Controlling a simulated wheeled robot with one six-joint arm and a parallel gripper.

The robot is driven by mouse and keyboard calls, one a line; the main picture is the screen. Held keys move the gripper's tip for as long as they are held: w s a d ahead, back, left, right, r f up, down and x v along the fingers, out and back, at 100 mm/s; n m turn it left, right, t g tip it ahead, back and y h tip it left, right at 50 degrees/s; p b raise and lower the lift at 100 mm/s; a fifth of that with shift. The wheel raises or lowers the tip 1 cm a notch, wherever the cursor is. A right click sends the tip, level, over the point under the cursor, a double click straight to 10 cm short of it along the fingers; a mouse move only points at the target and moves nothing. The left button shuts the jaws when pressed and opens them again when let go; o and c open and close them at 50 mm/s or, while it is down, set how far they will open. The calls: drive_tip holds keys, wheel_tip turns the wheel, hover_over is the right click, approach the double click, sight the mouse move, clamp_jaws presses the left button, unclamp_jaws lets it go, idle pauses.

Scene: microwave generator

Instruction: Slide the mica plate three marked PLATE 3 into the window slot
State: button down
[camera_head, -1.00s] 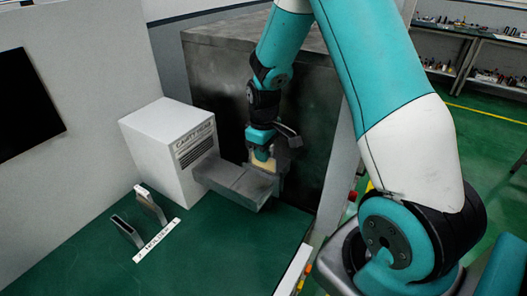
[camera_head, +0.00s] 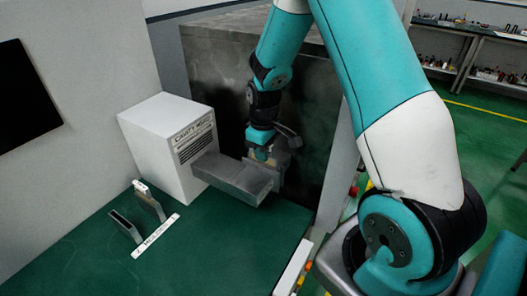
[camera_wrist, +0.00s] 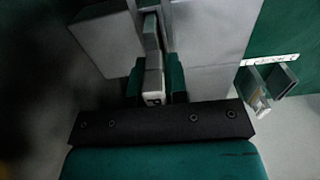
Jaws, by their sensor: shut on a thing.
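My gripper (camera_head: 268,152) is at the outer end of the grey rectangular duct (camera_head: 232,178), which juts from the white cabinet (camera_head: 172,140). In the wrist view my gripper (camera_wrist: 156,85) is shut on a pale plate end (camera_wrist: 153,98) between its two green fingers. Part of a mark, perhaps a "P", shows on that end; the full marking is not readable. The rest of the plate and the window slot are hidden by the gripper and duct, so I cannot tell how far the plate is in the slot.
Two upright narrow holders, one near (camera_head: 125,227) and one far (camera_head: 149,202), stand on the green bench beside a white label strip (camera_head: 155,236). A dark metal enclosure (camera_head: 225,90) is close behind my gripper. The front bench is clear.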

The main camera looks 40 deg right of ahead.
drive_tip(key=shift+f, duration=0.4)
drive_tip(key=c, duration=1.1)
unclamp_jaws()
drive_tip(key=shift+o, duration=0.2)
drive_tip(key=shift+r, duration=0.15)
wheel_tip(320, 180, up, 17)
drive_tip(key=b, duration=0.3)
drive_tip(key=s+a+n+y, duration=0.3)
drive_tip(key=s+a+y, duration=0.1)
drive_tip(key=s+a, duration=1.8)
drive_tip(key=shift+a+b, duration=0.3)
drive_tip(key=shift+b, duration=0.1)
